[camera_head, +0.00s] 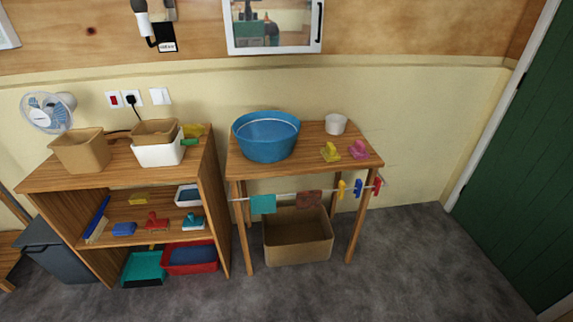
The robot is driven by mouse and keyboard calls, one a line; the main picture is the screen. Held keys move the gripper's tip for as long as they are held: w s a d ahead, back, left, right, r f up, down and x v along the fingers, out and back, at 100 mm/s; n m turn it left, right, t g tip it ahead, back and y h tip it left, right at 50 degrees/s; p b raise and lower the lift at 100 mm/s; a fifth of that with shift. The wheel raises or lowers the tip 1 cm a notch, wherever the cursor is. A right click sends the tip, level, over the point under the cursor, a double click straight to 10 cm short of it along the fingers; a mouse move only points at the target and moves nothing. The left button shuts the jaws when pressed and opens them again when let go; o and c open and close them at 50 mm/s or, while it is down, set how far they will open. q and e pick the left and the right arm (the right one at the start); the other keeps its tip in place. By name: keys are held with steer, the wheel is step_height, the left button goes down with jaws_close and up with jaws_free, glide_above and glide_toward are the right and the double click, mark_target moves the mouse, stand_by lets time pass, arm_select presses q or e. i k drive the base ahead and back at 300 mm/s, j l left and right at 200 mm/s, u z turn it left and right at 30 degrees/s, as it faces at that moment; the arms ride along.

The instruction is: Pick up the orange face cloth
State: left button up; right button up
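No plainly orange cloth can be made out. I cannot tell whether the reddish-brown one is the orange face cloth. A yellow item (330,152) and a pink item (359,150) lie on the tabletop, too small to identify surely. Neither of my grippers is in view.
A blue tub (266,137) and white cup (336,124) stand on the table. Coloured pegs (358,188) hang at the rail's right. A cardboard box (298,246) sits below. A filled shelf unit (123,175) stands left. Grey floor (420,270) at right is clear.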

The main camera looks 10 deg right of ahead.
mark_target(310, 199)
steer(key=i+j+z, duration=0.2)
steer(key=z, duration=0.25)
steer(key=i+j+z, duration=0.15)
steer(key=z, duration=0.3)
steer(key=j+z, duration=0.45)
steer(key=i+l, duration=0.05)
